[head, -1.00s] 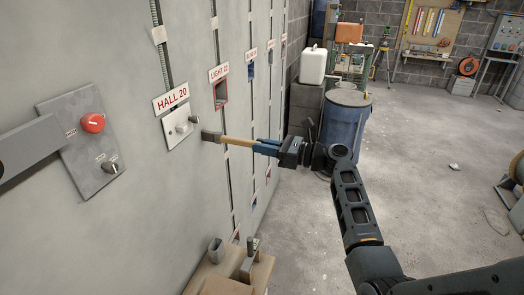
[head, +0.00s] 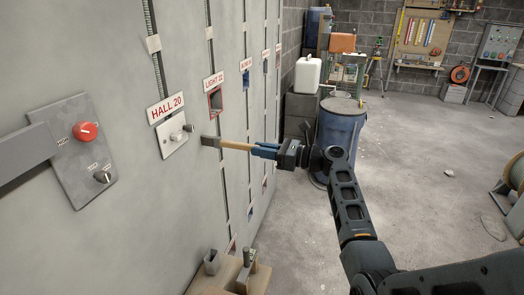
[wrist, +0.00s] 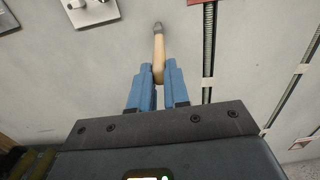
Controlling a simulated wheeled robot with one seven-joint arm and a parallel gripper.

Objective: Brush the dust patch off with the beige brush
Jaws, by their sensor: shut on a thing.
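The brush has a beige handle (head: 235,146) and a grey head (head: 210,141), which points left toward the wall. It also shows in the wrist view (wrist: 159,45), standing straight out from between the blue fingers. My gripper (head: 258,151) is shut on the rear of the handle; its fingers flank it in the wrist view (wrist: 158,76). The brush head is just right of and slightly below the white switch plate (head: 173,136) under the HALL 20 sign. Whether it touches the wall, I cannot tell. I cannot make out a dust patch.
The grey panel (head: 75,165) with a red button is on the wall at left. A red-framed box (head: 215,101) is under LIGHT 22. A wooden shelf (head: 258,281) with small items stands below. A blue barrel (head: 341,130) stands behind my arm; floor at right is mostly clear.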

